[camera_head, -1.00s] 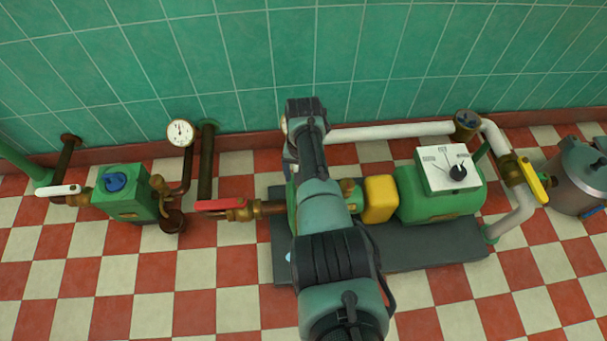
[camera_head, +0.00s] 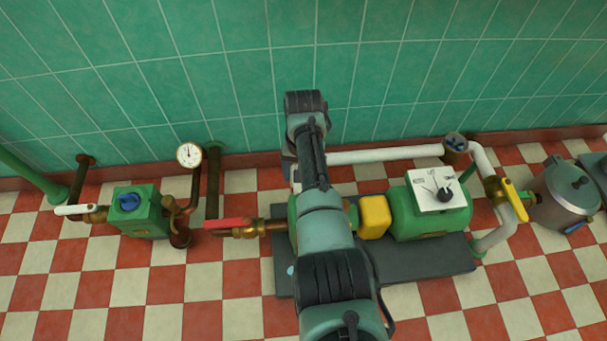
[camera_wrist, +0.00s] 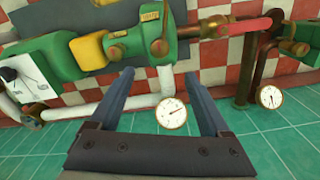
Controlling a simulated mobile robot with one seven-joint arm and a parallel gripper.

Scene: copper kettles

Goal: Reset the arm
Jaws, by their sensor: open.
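My arm reaches out over the green pump (camera_head: 430,212) in the head view, with its wrist end near the tiled wall. In the wrist view my gripper (camera_wrist: 158,73) is open, its two dark fingers apart with nothing held between them. A round white gauge (camera_wrist: 171,111) shows between the fingers, apart from them as far as I can tell. The fingertips are hidden behind the arm in the head view.
A red-handled valve (camera_head: 228,224) is left of my arm, with a wall gauge (camera_head: 189,155) and green box (camera_head: 139,212) beyond. A yellow block (camera_head: 374,217), white dial panel (camera_head: 437,191), yellow lever (camera_head: 515,199) and metal kettle (camera_head: 564,192) are right. The front floor is clear.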

